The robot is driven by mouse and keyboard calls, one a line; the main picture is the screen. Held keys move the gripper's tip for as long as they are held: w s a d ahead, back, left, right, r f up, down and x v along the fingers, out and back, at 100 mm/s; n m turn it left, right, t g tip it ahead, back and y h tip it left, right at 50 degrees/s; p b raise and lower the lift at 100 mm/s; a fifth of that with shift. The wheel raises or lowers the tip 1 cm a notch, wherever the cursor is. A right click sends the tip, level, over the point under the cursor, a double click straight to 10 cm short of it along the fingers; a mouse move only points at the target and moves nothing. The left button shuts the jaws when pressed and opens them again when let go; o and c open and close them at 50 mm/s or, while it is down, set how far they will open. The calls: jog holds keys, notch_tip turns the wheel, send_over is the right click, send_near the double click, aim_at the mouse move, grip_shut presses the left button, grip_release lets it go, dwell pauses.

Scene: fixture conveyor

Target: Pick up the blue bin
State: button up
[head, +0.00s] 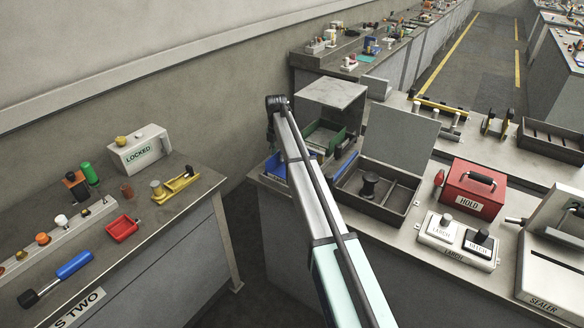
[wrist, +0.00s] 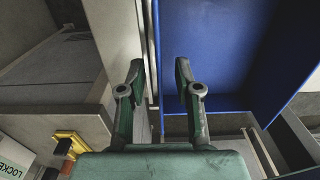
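The blue bin (head: 274,166) stands at the left end of the right-hand counter, partly hidden by my arm in the head view. In the wrist view the blue bin (wrist: 225,50) fills the upper right, open and with no contents showing. My gripper (wrist: 159,68) is open, its fingers apart. The bin's left wall edge runs between the fingers: the left finger is outside the bin and the right finger over its inside. No contact with the wall shows. In the head view my gripper (head: 270,138) points down at the bin.
A green bin (head: 325,137) stands beside the blue bin, under a grey shelf (head: 332,93). A lidded grey box (head: 378,190) holding a dark spool and a red HOLD box (head: 473,189) stand to the right. A gap separates this counter from the left bench (head: 175,225).

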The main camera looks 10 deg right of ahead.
grip_shut()
jog(key=shift+r, duration=0.1)
notch_tip(320, 180, up, 20)
jog(key=b, duration=0.5)
dwell(0.3)
